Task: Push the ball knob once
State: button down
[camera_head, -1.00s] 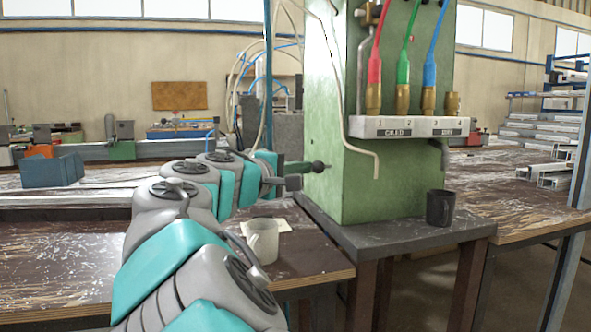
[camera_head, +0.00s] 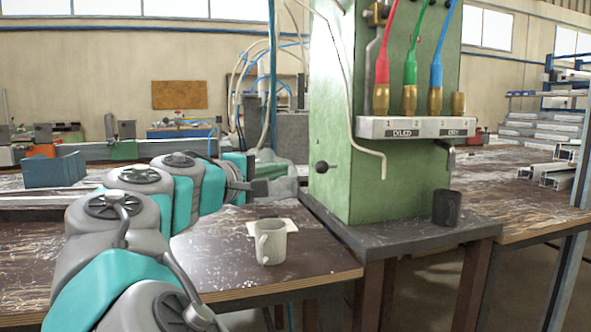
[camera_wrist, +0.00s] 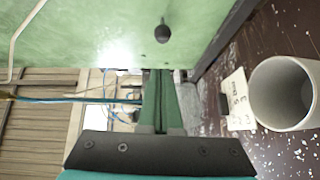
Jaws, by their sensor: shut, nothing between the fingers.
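The ball knob (camera_head: 322,167) is a small dark ball on a short stem, sticking out of the left side of the green cabinet (camera_head: 345,110). In the wrist view the knob (camera_wrist: 162,33) shows against the green wall, ahead of my fingertips. My gripper (camera_wrist: 160,72) has green fingers closed together with nothing between them, pointing towards the wall. The knob lies beyond the tips in that picture, with a strip of wall between. In the head view my wrist ends left of the knob, apart from it; the fingertips are hard to make out there.
A pale mug (camera_head: 270,242) stands on a paper on the brown table below my wrist; it is large at the right of the wrist view. A dark mug (camera_head: 446,208) stands on the cabinet's base. Hoses hang on the cabinet front. A blue box (camera_head: 53,169) lies far left.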

jog(key=shift+v, duration=2.8)
